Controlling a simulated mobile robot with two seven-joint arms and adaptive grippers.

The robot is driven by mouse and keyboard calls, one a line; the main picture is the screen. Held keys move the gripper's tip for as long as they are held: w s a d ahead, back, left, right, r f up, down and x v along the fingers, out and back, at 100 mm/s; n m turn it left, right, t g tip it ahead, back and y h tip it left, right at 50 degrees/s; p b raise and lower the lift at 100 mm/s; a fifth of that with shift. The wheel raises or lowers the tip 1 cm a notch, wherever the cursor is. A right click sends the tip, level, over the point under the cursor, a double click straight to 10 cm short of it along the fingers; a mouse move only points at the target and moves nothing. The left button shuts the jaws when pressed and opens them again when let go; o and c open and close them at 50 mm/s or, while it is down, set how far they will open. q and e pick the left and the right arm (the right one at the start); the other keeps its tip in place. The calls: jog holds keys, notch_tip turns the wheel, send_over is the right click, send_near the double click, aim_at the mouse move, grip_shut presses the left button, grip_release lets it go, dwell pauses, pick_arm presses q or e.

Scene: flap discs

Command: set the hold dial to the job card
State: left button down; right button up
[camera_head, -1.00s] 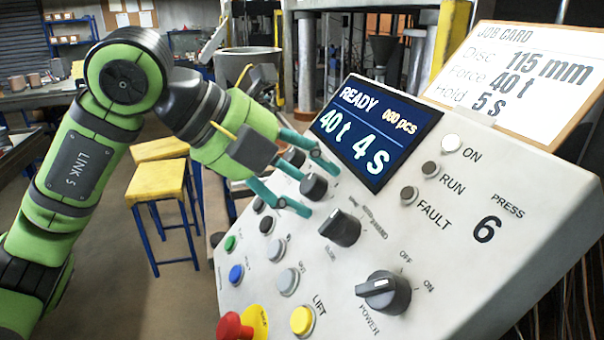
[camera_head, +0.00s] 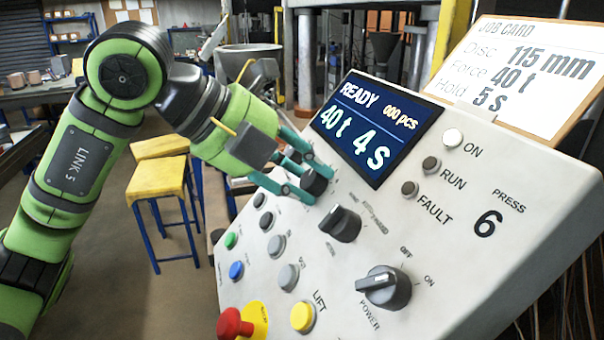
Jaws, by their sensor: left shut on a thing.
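The job card (camera_head: 530,70) at the top right reads Disc 115 mm, Force 40 t, Hold 5 s. The blue display (camera_head: 376,128) on the press panel reads READY, 000 pcs, 40 t and 4 s. My left gripper (camera_head: 318,184) is shut on a small black dial below the display, with one finger on each side of it. I take this as the hold dial (camera_head: 315,181); its label is not readable. Another black dial just up and left of it is mostly hidden behind my fingers. My right gripper is not in view.
A black selector knob (camera_head: 342,224) sits close to the right of the gripped dial. Below are the power switch (camera_head: 384,288), a yellow lift button (camera_head: 302,316), a red mushroom button (camera_head: 232,324) and several small buttons. ON, RUN and FAULT lamps are at right.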

pick_arm(q)
jog(key=shift+m+b, duration=0.3)
jog(key=shift+m, duration=0.1)
jog(key=shift+m+b, duration=0.7)
jog(key=shift+m, duration=0.1)
jog(key=shift+m+b, duration=0.8)
jog(key=shift+m, duration=0.7)
jog(key=shift+r, duration=0.1)
jog(key=shift+h, duration=0.3)
jog(key=c, duration=1.1)
grip_release()
jog(key=shift+c, duration=0.2)
jog(key=shift+o, duration=1.2)
